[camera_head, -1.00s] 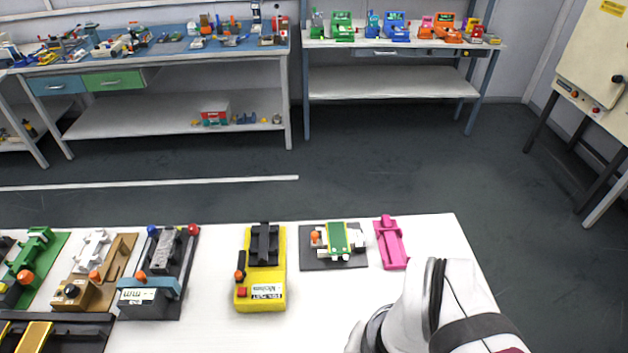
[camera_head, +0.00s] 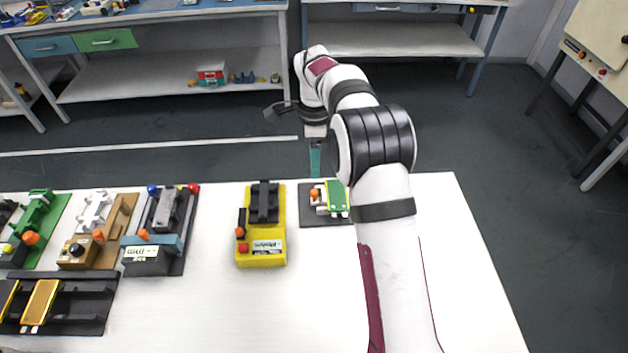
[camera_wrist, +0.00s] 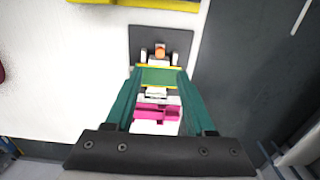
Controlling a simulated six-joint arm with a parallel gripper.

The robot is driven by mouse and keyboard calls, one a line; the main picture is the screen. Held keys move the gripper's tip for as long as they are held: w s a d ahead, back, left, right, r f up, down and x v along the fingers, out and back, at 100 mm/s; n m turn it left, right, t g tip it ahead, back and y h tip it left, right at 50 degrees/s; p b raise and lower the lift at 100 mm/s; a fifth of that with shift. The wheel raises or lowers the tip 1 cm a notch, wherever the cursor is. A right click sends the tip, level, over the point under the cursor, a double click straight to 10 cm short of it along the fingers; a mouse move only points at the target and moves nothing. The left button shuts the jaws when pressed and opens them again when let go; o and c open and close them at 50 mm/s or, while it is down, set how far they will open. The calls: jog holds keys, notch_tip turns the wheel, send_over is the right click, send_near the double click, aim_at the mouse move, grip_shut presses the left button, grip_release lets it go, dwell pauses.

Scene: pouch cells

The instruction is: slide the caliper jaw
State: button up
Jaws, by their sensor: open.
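What looks like the caliper (camera_head: 148,262) is a dark device on a dark base at the left of the table. It has a numeric display and a blue-grey crosspiece, with an orange knob on it. Blue and red balls mark its far corners. My gripper (camera_head: 316,158) is at the table's far edge, well to the right of it and apart from it. In the wrist view my gripper (camera_wrist: 159,74) is open, its teal fingers pointing toward a green-topped fixture (camera_wrist: 160,76) on a dark plate. The caliper is not clear in the wrist view.
A yellow tester (camera_head: 262,252) stands between the caliper and the green-topped fixture (camera_head: 337,196). Brown (camera_head: 82,246) and green (camera_head: 37,212) fixtures and a black tray (camera_head: 85,310) lie left. A pink holder (camera_wrist: 152,114) shows in the wrist view. The table's front middle is clear.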

aim_at(314, 191)
notch_tip(314, 191, down, 10)
dwell(0.3)
grip_shut()
dwell(1.3)
